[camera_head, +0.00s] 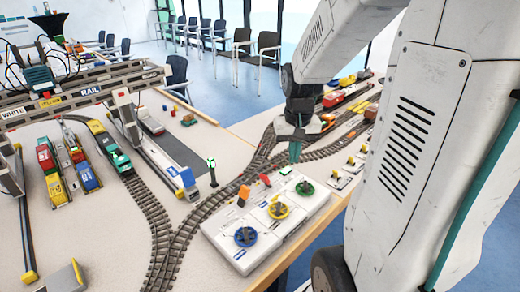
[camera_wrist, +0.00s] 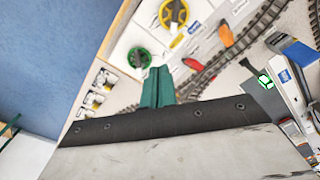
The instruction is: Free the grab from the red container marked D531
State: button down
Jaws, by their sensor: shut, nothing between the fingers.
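My gripper (camera_head: 295,152) has green fingers, shut and empty, above the far right part of a white control box (camera_head: 222,235). In the wrist view my gripper (camera_wrist: 158,86) points toward the box near its green dial (camera_wrist: 139,57). The box carries a blue dial (camera_head: 245,236), a yellow dial (camera_head: 279,210) and a green dial (camera_head: 305,188), with an orange lever (camera_head: 243,194) and a red lever (camera_head: 265,180) behind them. Red containers stand among the wagons at left, one being the near red container (camera_head: 45,156). The marking D531 is not readable, and I cannot make out the grab.
A grey gantry crane (camera_head: 85,92) with WHITE and RAIL signs spans the tracks at left. A signal post (camera_head: 212,170) with a green light stands beside the curved track (camera_head: 160,215). Small switch boxes (camera_head: 340,180) lie right of the control box, near the table edge.

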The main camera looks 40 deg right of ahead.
jog(key=s+a+r+n, duration=0.3)
jog(key=s+a+r, duration=0.2)
jog(key=s+a, duration=0.2)
jog(key=s+a+r+n, duration=0.3)
jog(key=s+a+r, duration=0.2)
jog(key=a, duration=0.5)
jog(key=s, duration=0.2)
jog(key=shift+s+r+t, duration=0.3)
jog(key=shift+s+t, duration=0.05)
jog(key=shift+t, duration=0.05)
